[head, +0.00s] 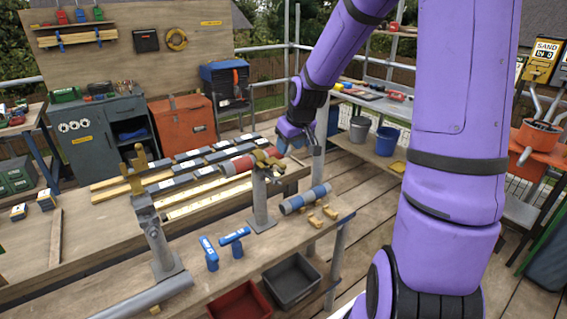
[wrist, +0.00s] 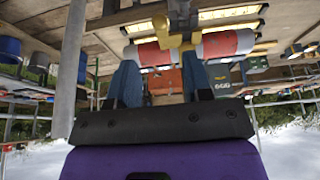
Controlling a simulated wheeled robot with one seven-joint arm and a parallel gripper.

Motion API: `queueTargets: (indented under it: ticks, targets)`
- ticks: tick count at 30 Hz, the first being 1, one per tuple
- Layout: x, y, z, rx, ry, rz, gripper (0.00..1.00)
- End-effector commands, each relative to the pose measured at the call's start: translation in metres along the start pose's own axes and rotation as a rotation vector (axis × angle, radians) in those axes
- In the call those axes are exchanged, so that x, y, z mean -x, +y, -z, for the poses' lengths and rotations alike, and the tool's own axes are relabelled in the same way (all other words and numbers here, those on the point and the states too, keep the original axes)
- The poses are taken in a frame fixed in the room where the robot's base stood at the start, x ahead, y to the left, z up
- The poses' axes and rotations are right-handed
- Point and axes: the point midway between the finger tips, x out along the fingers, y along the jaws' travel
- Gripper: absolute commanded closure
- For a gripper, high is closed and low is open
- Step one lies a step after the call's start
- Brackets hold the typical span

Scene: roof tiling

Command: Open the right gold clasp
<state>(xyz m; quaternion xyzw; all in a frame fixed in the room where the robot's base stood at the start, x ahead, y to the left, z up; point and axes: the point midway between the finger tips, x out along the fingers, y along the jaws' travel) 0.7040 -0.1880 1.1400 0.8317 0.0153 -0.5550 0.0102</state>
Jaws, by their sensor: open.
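The right gold clasp (head: 262,161) sits on top of the right grey post (head: 261,204). It also shows in the wrist view (wrist: 168,40), beyond my fingertips. A red and white roll (head: 238,165) shows at this clasp, with parts on both sides of it in the wrist view (wrist: 228,43). I cannot tell whether the clasp is closed around it. The left gold clasp (head: 138,165) stands on the left post, with its prongs pointing up. My gripper (wrist: 161,70) is open, with nothing seen between its blue fingers, close to the right clasp and apart from it.
A blue and grey roll (head: 305,199) and small gold pieces lie on the bench to the right. Long battens and dark strips fill the bench behind the posts. Bins stand below.

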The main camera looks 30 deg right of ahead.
Motion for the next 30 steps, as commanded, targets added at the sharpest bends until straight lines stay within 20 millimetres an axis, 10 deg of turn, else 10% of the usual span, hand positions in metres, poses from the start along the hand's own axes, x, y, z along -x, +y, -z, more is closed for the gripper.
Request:
queueTargets:
  ticks: [15, 30]
  targets:
    - [-0.074, -0.001, -0.001, 0.001, -0.003, 0.002, 0.54]
    - [-0.082, 0.0, 0.0, 0.0, -0.001, 0.0, 0.66]
